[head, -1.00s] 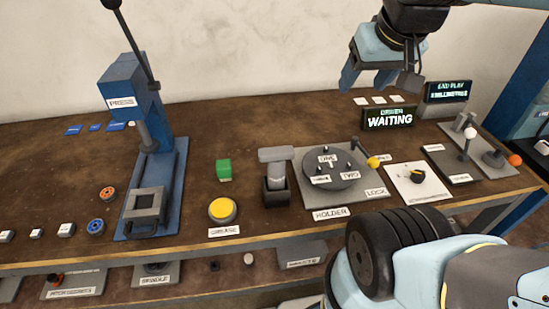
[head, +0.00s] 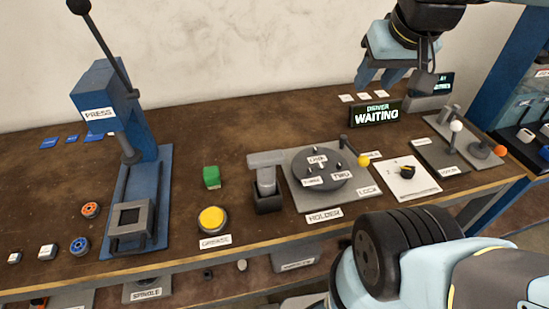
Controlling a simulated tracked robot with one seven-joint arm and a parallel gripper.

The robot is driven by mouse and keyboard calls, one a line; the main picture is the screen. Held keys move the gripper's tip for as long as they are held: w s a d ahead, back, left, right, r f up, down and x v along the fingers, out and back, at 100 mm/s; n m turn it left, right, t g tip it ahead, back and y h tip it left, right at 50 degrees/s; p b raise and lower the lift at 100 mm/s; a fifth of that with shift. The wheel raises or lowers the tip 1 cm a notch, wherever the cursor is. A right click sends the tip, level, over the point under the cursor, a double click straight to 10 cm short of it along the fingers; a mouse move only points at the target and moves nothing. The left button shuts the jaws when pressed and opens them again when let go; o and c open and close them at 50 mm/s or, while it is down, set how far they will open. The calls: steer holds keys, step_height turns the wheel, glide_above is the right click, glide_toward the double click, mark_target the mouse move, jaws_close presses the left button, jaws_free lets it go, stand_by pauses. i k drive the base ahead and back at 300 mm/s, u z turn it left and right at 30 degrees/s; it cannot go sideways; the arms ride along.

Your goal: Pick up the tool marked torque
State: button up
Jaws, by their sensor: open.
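No label reading torque is legible in this view. A grey tool-like piece with a thick horizontal head (head: 266,160) stands upright in a dark block, left of the holder plate (head: 298,192); I cannot tell whether it is the torque tool.
The blue press (head: 115,110) stands at the left of the bench (head: 215,125). A white dial plate (head: 408,180) and lever plate (head: 440,150) stand right. Right-hand shelves hold more items.

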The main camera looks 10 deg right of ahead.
mark_target(265, 163)
steer(key=z, duration=0.85)
steer(key=k, duration=2.45)
steer(key=u, duration=1)
steer(key=i, duration=1.05)
